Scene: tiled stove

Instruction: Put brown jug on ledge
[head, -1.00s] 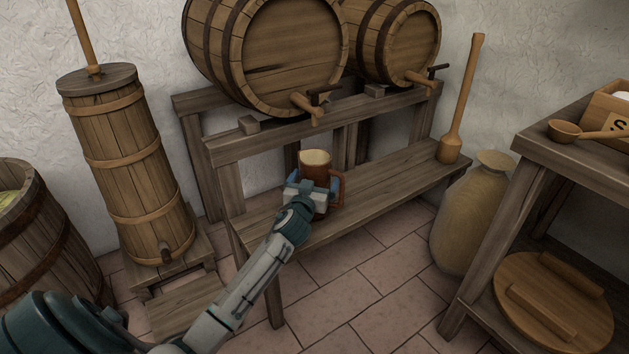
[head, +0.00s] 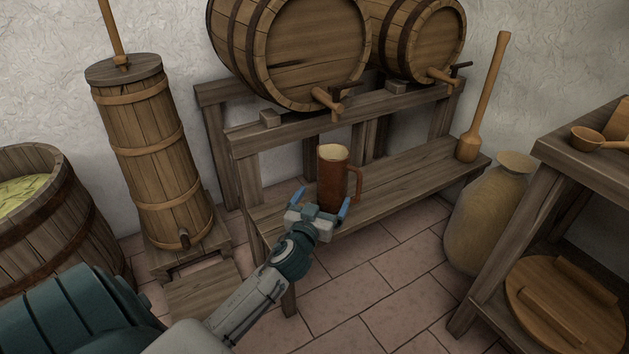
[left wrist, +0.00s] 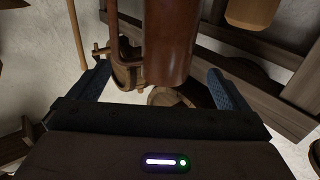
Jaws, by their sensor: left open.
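The brown jug (head: 334,181) stands upright on the ledge (head: 410,168), the wooden shelf below the barrels, with its handle to the right in the head view. My left gripper (head: 321,204) is open just in front of the jug, its blue fingers spread and apart from it. In the left wrist view the jug (left wrist: 170,45) shows beyond and between the two open fingers (left wrist: 158,90). My right gripper is not in view.
Two barrels (head: 300,50) with taps sit on the rack above the ledge. A wooden paddle (head: 484,100) leans at the ledge's right end. A clay jar (head: 487,220) and a side table (head: 590,150) stand at right. A churn (head: 150,150) stands at left.

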